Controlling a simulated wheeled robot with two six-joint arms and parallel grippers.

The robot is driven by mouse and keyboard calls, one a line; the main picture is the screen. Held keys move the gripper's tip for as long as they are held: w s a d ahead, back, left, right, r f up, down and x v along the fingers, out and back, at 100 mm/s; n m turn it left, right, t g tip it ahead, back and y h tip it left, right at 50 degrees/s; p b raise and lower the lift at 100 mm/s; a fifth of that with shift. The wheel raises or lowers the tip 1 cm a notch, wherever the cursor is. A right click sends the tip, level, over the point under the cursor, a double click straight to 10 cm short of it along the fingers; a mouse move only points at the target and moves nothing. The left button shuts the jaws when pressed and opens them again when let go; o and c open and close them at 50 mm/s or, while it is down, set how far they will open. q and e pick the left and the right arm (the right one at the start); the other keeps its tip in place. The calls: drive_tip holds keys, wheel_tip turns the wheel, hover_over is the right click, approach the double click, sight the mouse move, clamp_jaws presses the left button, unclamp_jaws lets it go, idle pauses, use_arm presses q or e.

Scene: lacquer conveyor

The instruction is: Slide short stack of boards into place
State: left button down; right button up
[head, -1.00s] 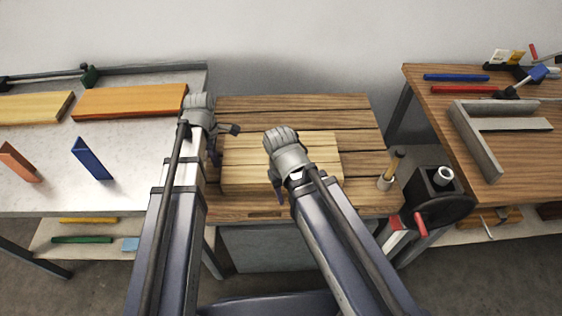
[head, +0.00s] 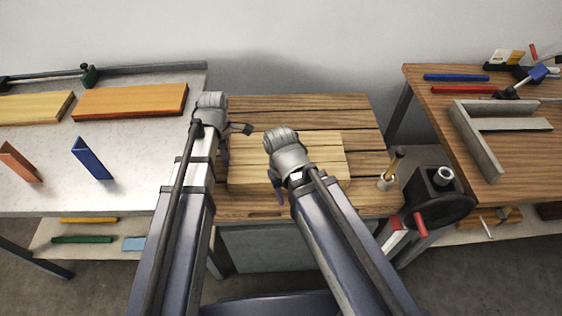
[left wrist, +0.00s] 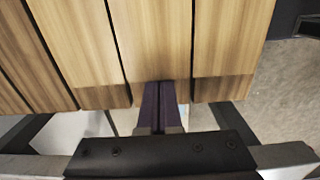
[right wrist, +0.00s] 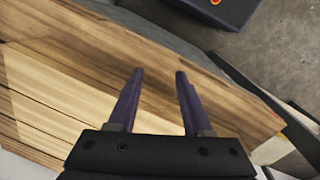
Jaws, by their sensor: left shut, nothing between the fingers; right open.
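The short stack of pale boards (head: 327,150) lies on the dark plank bench top (head: 300,105) in the head view, partly hidden by my right gripper. My left gripper (head: 227,158) is at the stack's left end. In the left wrist view its shut fingers (left wrist: 160,86) appear to meet the end faces of the boards (left wrist: 158,40), with nothing between them. My right gripper (head: 281,194) is at the stack's front side in the head view.
A tool holder (head: 387,182) and a dark vise-like device with a red handle (head: 437,195) stand at the bench's right. A white table (head: 130,150) with an orange board (head: 130,101) adjoins at left. Bare bench shows behind and right of the stack.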

sight(247, 156)
use_arm(q)
drive_tip(key=shift+s+d, duration=0.15)
drive_tip(key=shift+d, duration=4.2)
drive_tip(key=shift+a, duration=1.1)
drive_tip(key=shift+r, duration=0.1)
use_arm(e)
drive_tip(key=shift+r, duration=0.1)
use_arm(q)
wheel_tip(247, 156, up, 6)
drive_tip(key=p, duration=0.6)
use_arm(e)
wheel_tip(247, 156, up, 6)
drive_tip(key=shift+f, duration=0.1)
